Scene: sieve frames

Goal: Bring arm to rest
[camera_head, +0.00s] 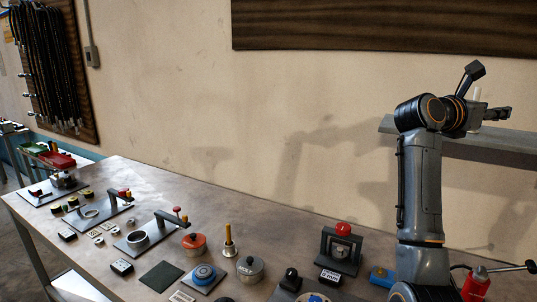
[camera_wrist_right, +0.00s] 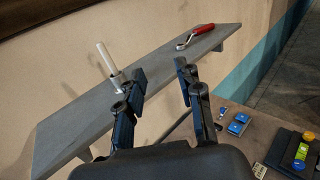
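My right arm is raised at the right of the head view, with its right gripper (camera_head: 502,113) pointing right at about the height of a grey wall shelf (camera_head: 389,124). In the right wrist view the right gripper (camera_wrist_right: 161,76) has its two fingers apart, with nothing between them. A pale upright rod (camera_wrist_right: 104,60) on a small metallic base stands at the shelf (camera_wrist_right: 70,124), just beyond the left finger. The finger partly hides its base, and I cannot tell whether they touch. My left gripper is not in view.
A red-handled tool (camera_wrist_right: 196,33) lies farther along the shelf. The workbench (camera_head: 150,180) below carries several fixtures, a red-lidded pot (camera_head: 194,244), a grey pot (camera_head: 250,269) and a red-knobbed press (camera_head: 342,245). A dark board (camera_head: 380,25) hangs on the wall.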

